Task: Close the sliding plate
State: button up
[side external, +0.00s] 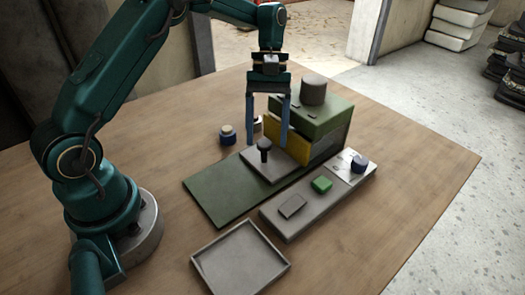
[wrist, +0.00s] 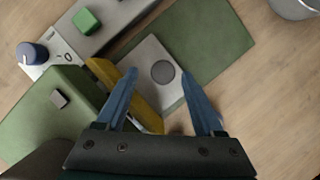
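The sliding plate (side external: 278,168) is a grey square plate with a black upright knob (side external: 264,144), lying on a long green base (side external: 218,196). Its far edge is by a yellow panel (side external: 299,147) on the front of a green housing (side external: 318,120). In the wrist view the plate (wrist: 148,54) and the round knob top (wrist: 163,71) show between my fingers. My gripper (side external: 267,138) is open, pointing down over the plate, with one finger on each side of the knob in the picture. I cannot tell whether the fingertips reach down to the knob's height.
A grey control box (side external: 291,218) with a green button (side external: 321,184), a grey switch and a blue dial (side external: 359,164) stands in front of the base. An empty grey tray (side external: 240,262) lies nearer. A grey cylinder (side external: 313,90) tops the housing. A small round item (side external: 227,135) stands behind.

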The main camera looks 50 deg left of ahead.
jog(key=shift+v, duration=2.6)
jog(key=shift+d, duration=0.1)
